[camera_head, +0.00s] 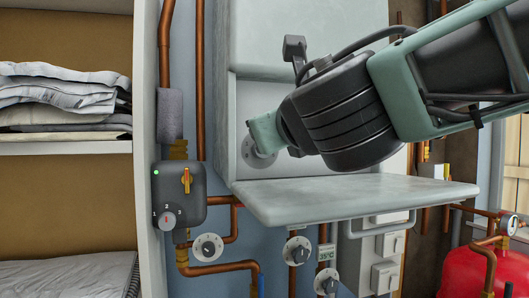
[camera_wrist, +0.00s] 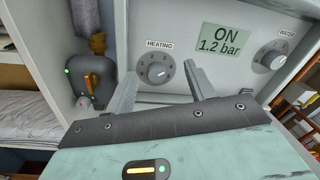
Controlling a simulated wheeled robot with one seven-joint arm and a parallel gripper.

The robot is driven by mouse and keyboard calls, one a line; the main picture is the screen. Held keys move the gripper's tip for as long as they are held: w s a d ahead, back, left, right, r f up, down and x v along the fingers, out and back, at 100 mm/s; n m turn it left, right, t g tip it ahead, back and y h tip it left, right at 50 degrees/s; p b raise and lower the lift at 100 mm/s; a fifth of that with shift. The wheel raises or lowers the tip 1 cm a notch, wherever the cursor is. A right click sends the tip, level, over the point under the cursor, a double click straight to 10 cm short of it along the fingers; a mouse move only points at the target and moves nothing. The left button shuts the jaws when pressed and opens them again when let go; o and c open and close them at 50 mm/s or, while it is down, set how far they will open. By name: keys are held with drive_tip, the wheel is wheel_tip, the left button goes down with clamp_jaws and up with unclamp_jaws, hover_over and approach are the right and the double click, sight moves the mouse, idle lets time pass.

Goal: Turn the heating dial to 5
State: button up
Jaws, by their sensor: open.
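The heating dial (camera_wrist: 156,73) is a round grey knob with numbers around it, under a "HEATING" label on the white panel. Its pointer setting is too small to read. In the head view a pale round dial (camera_head: 258,160) shows partly below my gripper, which covers the rest. My gripper (camera_wrist: 161,72) is open, with one grey finger on the left of the heating dial and one on the right. The fingers look empty, and I cannot tell whether they touch the knob. In the head view my gripper (camera_head: 264,132) is in front of the panel, its fingers not clearly visible.
A green display (camera_wrist: 222,40) reads "ON 1.2 bar", with a second dial (camera_wrist: 272,57) right of it. A pale shelf-like flap (camera_head: 350,198) juts out below my gripper. A grey valve box (camera_head: 180,193), copper pipes and small dials (camera_head: 207,247) are left and below.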

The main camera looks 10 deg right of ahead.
drive_tip(key=f, duration=0.3)
drive_tip(key=f+p, duration=0.1)
drive_tip(key=shift+w+f, duration=0.25)
drive_tip(key=shift+w, duration=0.15)
drive_tip(key=w, duration=0.1)
drive_tip(key=w+p, duration=0.1)
drive_tip(key=w, duration=0.1)
drive_tip(key=w+p, duration=0.1)
drive_tip(key=w, duration=0.1)
drive_tip(key=shift+w+a, duration=0.1)
drive_tip(key=shift+a, duration=0.3)
drive_tip(key=shift+w+a, duration=0.1)
drive_tip(key=shift+w, duration=0.6)
drive_tip(key=c, duration=1)
